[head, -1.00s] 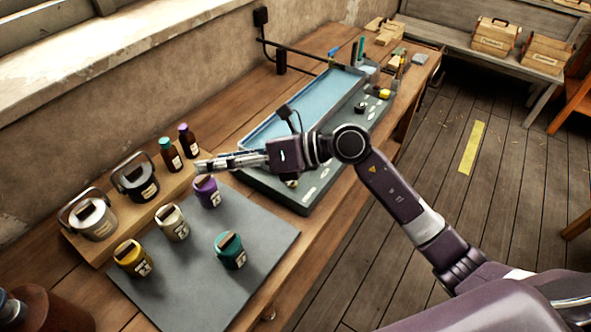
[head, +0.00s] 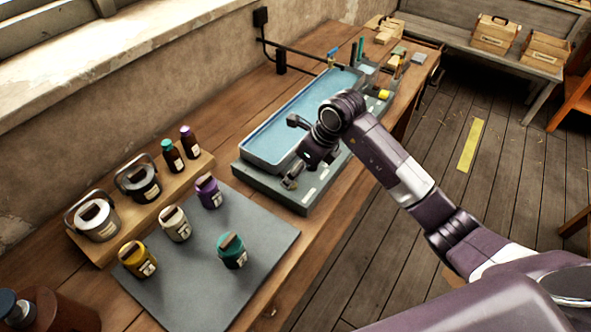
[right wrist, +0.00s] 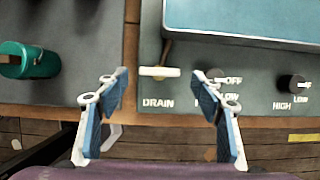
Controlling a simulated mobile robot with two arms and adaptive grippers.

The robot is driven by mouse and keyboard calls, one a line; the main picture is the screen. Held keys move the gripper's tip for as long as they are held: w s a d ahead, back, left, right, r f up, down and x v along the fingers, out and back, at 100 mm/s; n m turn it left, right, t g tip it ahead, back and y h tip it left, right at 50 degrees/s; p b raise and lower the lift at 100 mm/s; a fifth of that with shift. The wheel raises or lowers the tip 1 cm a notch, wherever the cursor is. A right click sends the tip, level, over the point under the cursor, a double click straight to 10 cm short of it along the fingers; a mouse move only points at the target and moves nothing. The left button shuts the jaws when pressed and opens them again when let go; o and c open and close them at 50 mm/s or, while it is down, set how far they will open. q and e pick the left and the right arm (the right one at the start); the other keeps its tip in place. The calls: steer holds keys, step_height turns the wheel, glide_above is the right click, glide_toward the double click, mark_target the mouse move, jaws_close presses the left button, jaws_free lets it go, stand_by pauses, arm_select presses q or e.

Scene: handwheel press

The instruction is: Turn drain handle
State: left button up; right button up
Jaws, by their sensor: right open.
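The drain handle (right wrist: 158,72) is a small pale bar lying crosswise above the word DRAIN on the grey panel (right wrist: 180,118), in the right wrist view. My right gripper (right wrist: 161,88) is open and empty, with one blue-padded finger to each side of the handle. The fingers look apart from it; their height above the panel is hard to judge. In the head view my right gripper (head: 291,183) points down at the near end of the grey unit (head: 308,202), and I cannot make out the handle there. My left gripper is not in view.
Two dark knobs (right wrist: 292,85) sit right of the handle, one partly behind a finger. The blue basin (right wrist: 245,15) is just beyond. A teal pot (head: 232,252) and other pots stand on the grey mat (head: 200,290). Floor is open right of the bench.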

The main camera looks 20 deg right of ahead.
steer(key=shift+x, duration=1)
steer(key=shift+c, duration=0.3)
steer(key=c, duration=1.1)
steer(key=n+g+b, duration=0.1)
steer(key=n+b, duration=0.2)
steer(key=b, duration=0.1)
steer(key=n+g+y+b, duration=0.1)
steer(key=n+b, duration=0.3)
steer(key=b, duration=0.1)
steer(key=w+n+g+b, duration=0.1)
steer(key=n+b, duration=0.3)
steer(key=b, duration=0.1)
steer(key=shift+d+f+g+y, duration=0.15)
steer(key=shift+d+g+y, duration=0.05)
steer(key=shift+g+y, duration=0.1)
steer(key=n+g+b, duration=0.1)
steer(key=n+b, duration=0.1)
steer(key=n, duration=0.1)
steer(key=shift+w+b, duration=0.15)
steer(key=shift+b, duration=0.2)
steer(key=shift+w+a+n+g+h+b, duration=0.1)
steer(key=shift+n+g+h+b, duration=0.2)
steer(key=shift+n, duration=0.7)
steer(key=shift+a+n+g+h+b, duration=0.15)
steer(key=shift+n+g, duration=0.25)
steer(key=shift+n, duration=0.6)
steer(key=shift+d+r, duration=0.1)
steer(key=shift+r, duration=0.15)
